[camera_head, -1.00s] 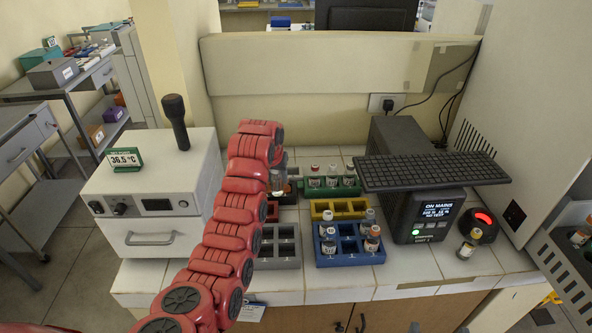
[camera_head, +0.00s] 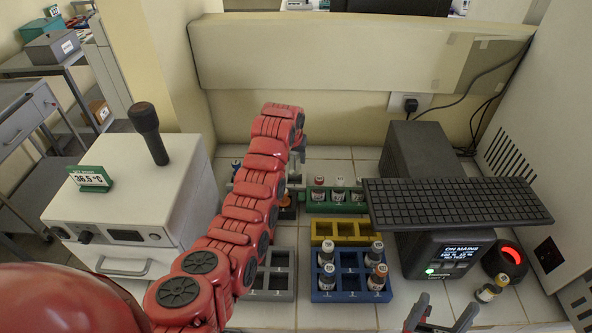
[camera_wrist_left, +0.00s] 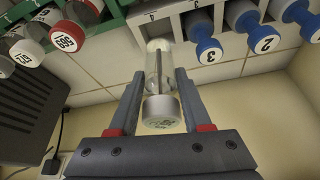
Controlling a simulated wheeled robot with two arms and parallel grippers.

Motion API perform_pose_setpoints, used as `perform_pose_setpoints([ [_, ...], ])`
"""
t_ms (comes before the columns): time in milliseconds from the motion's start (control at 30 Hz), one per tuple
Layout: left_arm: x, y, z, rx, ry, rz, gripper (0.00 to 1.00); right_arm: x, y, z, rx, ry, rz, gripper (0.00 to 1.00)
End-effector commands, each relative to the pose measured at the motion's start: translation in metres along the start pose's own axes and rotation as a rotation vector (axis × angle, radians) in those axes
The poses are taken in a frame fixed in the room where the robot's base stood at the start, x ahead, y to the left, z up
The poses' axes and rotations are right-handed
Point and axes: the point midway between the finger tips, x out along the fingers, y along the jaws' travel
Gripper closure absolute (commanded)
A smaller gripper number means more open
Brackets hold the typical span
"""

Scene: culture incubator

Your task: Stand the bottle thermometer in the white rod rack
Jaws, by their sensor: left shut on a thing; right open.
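The bottle thermometer (camera_wrist_left: 160,106), a clear bottle with a grey numbered cap, is between the fingers of my left gripper (camera_wrist_left: 159,80) in the left wrist view. My left gripper is shut on it. The bottle's far end meets the front of the white rod rack (camera_wrist_left: 172,12) at a place beside the blue-capped rods; I cannot tell whether it is inside a slot. In the head view my left arm hides most of the rack, and my left gripper (camera_head: 298,150) is at the back of the counter. My right gripper (camera_head: 440,312) is open and empty at the bottom right.
A green rack (camera_head: 338,208) of vials stands right of my left gripper. A yellow rack (camera_head: 338,233), a blue rack (camera_head: 350,296) with vials and a grey rack (camera_head: 283,262) stand nearer. A black keyboard (camera_head: 455,203) rests over a dark unit on the right.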

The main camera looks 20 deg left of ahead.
Motion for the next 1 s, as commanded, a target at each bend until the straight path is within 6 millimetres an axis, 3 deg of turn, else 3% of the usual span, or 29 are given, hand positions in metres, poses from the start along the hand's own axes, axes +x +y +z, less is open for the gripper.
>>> perform_pose_setpoints([
  [33,0.004,0.0,0.002,0.0,-0.001,0.0,1.0,0.009,0.0,-0.002,0.0,0.0,0.0,0.21],
  [467,0.058,0.0,0.028,0.0,-0.011,0.0,1.0,0.029,0.001,-0.005,0.0,0.0,0.0,0.21],
  [667,0.064,0.001,0.031,0.0,-0.012,0.001,1.0,0.026,0.001,-0.004,0.0,0.0,0.0,0.21],
  [700,0.064,0.001,0.031,0.0,-0.012,0.001,0.47,0.026,0.001,-0.004,0.0,0.0,0.0,0.21],
  [767,0.063,0.001,0.03,0.0,-0.01,0.001,0.39,0.026,0.001,-0.004,0.0,0.0,0.0,0.21],
  [1000,0.06,0.0,0.026,0.0,-0.003,0.0,0.39,0.027,0.001,-0.004,0.0,0.0,0.0,0.21],
])
